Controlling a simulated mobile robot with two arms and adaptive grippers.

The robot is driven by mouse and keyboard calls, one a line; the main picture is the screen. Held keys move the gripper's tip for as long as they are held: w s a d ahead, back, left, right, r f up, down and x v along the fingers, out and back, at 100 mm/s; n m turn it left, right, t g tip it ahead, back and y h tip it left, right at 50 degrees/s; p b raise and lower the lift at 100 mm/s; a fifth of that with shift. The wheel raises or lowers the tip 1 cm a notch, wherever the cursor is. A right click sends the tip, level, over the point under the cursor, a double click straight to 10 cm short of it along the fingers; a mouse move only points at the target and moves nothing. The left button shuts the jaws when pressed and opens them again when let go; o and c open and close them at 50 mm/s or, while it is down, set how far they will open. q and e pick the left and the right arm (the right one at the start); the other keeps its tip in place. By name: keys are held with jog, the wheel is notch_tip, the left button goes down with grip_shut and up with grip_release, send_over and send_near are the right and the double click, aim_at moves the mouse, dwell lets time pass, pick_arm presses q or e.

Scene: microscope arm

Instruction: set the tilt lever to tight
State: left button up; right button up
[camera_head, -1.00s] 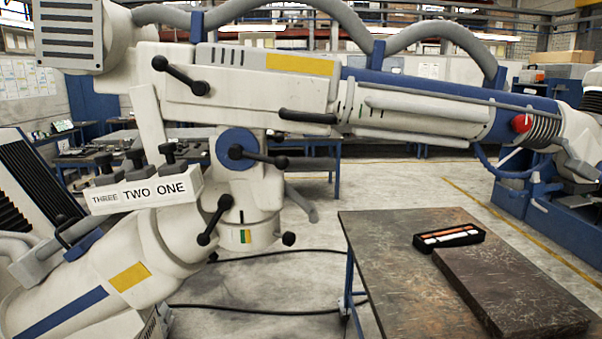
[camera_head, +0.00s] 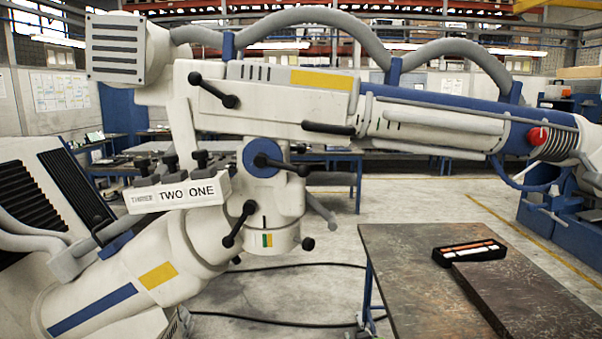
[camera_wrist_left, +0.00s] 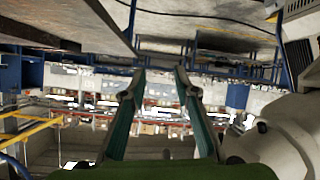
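The white microscope arm (camera_head: 270,112) fills the left and middle of the head view. Black levers show at its upper joint (camera_head: 213,90), on the blue round hub (camera_head: 265,158), and on the lower joint (camera_head: 239,223), above a green and yellow mark (camera_head: 267,240). No label shows which is the tilt lever, and I cannot read tight or loose. My left gripper (camera_wrist_left: 159,74) shows only in the left wrist view, its two teal-padded fingers apart with nothing between them. A white part (camera_wrist_left: 280,148) lies at the right there. My right gripper is not in view.
A dark-topped table (camera_head: 400,255) stands at the lower right with a black tray (camera_head: 470,252) on it. A block marked THREE, TWO, ONE (camera_head: 178,192) with black knobs sits left of the levers. Black cables cross the floor below the arm.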

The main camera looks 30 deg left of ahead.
pick_arm(q)
notch_tip(320, 180, up, 21)
jog(key=a+n+t+y, duration=0.2)
jog(key=n+y, duration=0.1)
jog(key=n, duration=0.3)
jog(key=n+y, duration=0.3)
jog(key=n, duration=0.4)
send_near(302, 171)
jog(key=w+d+f, duration=0.4)
jog(key=w+f, duration=0.2)
jog(key=f, duration=0.2)
jog(key=s+a+r+n+g+y, duration=0.2)
jog(key=s+r+n, duration=0.35)
jog(key=r, duration=0.25)
jog(key=shift+m, duration=0.35)
jog(key=p+x, duration=0.5)
jog(key=x, duration=0.7)
jog(key=shift+p, duration=0.3)
jog(key=shift+w+a+f, duration=0.2)
jog(key=shift+w+a, duration=0.15)
jog(key=shift+a, duration=0.15)
grip_shut()
